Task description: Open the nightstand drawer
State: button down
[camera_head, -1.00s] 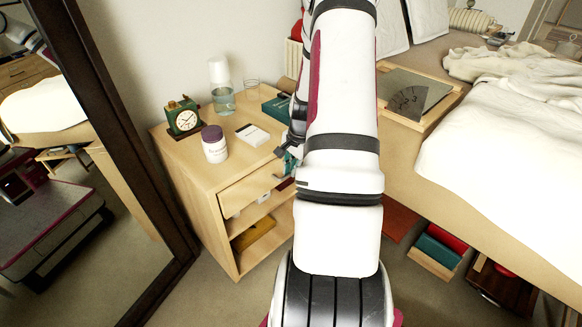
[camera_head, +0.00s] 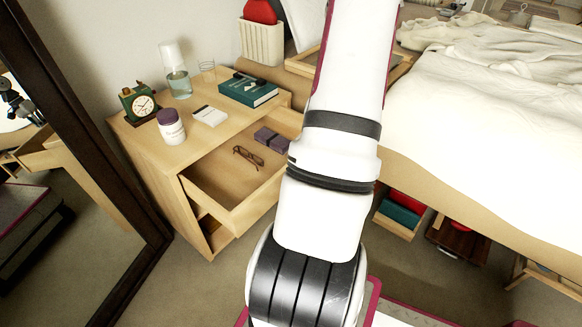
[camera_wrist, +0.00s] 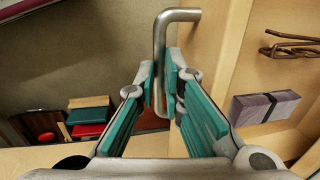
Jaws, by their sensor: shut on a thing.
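The nightstand (camera_head: 150,172) stands at the left in the head view. Its drawer (camera_head: 225,190) is pulled well out, and glasses (camera_head: 248,157) and a purple-grey box (camera_head: 271,138) lie inside. In the wrist view my gripper (camera_wrist: 163,85) is shut on the metal bar handle (camera_wrist: 159,50) at the drawer front (camera_wrist: 215,50), with a teal finger on each side. The glasses (camera_wrist: 290,45) and the box (camera_wrist: 264,106) also show there. In the head view my arm hides the gripper and the handle.
A clock (camera_head: 139,103), a white jar (camera_head: 171,127), a bottle (camera_head: 177,75) and a teal book (camera_head: 248,91) stand or lie on the nightstand top. A dark-framed mirror (camera_head: 92,130) is at the left. The bed (camera_head: 480,130) fills the right, with boxes (camera_head: 400,212) beneath it.

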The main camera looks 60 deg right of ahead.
jog(key=shift+s+a, duration=0.2)
jog(key=shift+s, duration=0.5)
jog(key=c, duration=1.7)
grip_release()
jog(key=r, duration=0.4)
jog(key=s+r, duration=0.1)
jog(key=r, duration=0.2)
jog(key=s+r, duration=0.1)
jog(key=r, duration=0.3)
jog(key=shift+a+r, duration=0.2)
jog(key=shift+r, duration=0.15)
